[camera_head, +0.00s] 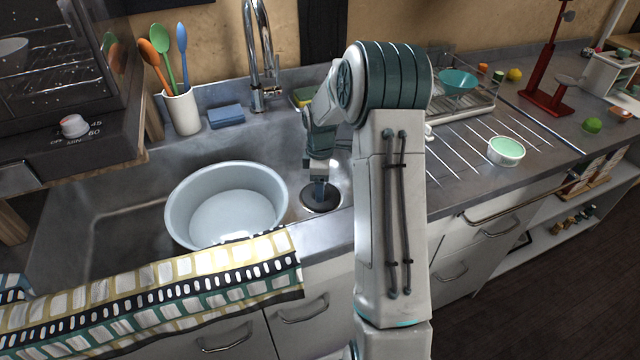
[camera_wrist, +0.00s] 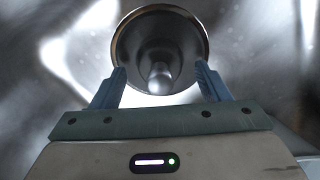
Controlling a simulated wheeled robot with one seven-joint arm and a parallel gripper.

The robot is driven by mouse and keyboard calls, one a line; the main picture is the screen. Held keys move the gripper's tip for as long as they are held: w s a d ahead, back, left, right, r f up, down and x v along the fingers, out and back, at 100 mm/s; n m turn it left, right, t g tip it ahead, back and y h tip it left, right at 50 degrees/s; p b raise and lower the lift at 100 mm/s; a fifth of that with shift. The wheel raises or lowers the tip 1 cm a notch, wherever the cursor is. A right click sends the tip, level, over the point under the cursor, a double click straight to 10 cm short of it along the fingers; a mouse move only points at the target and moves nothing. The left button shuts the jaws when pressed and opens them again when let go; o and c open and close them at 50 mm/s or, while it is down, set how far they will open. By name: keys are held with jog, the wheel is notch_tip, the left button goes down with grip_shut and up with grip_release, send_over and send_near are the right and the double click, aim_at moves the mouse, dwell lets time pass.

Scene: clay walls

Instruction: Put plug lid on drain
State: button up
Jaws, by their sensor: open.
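My gripper (camera_head: 320,188) points down into the small right-hand basin of the sink, over a dark round disc with a pale rim (camera_head: 321,200). In the wrist view my gripper (camera_wrist: 160,70) is open, with its two blue fingers apart. The round plug lid (camera_wrist: 135,38), metal-rimmed with a knob at its middle, shows just beyond and between the fingertips. The fingers stand on either side of the knob and do not appear closed on it. The drain is not seen apart from the disc; I cannot tell whether the lid lies on it.
A large white bowl (camera_head: 226,204) stands in the left basin, close to the gripper. A faucet (camera_head: 262,60) rises behind. A patterned towel (camera_head: 160,292) hangs over the front edge. A green-filled white bowl (camera_head: 505,151) sits on the ribbed drainboard at right. Utensils stand in a white cup (camera_head: 182,112).

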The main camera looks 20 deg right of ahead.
notch_tip(320, 180, up, 14)
jog(key=p, duration=0.2)
jog(key=s+a+r+m+t+p, duration=0.1)
jog(key=s+a+r+m+p, duration=0.55)
jog(key=s+r, duration=0.6)
jog(key=s+a+r+m+t+p, duration=0.1)
jog(key=s+a+r+m+p, duration=0.1)
jog(key=s, duration=0.5)
jog(key=s+a+r+m+p, duration=0.3)
jog(key=s+r+m+p, duration=0.1)
jog(key=s, duration=0.4)
jog(key=shift+r+m+t+p, duration=0.3)
jog(key=shift+m+t+p, duration=0.1)
jog(key=shift+p, duration=0.45)
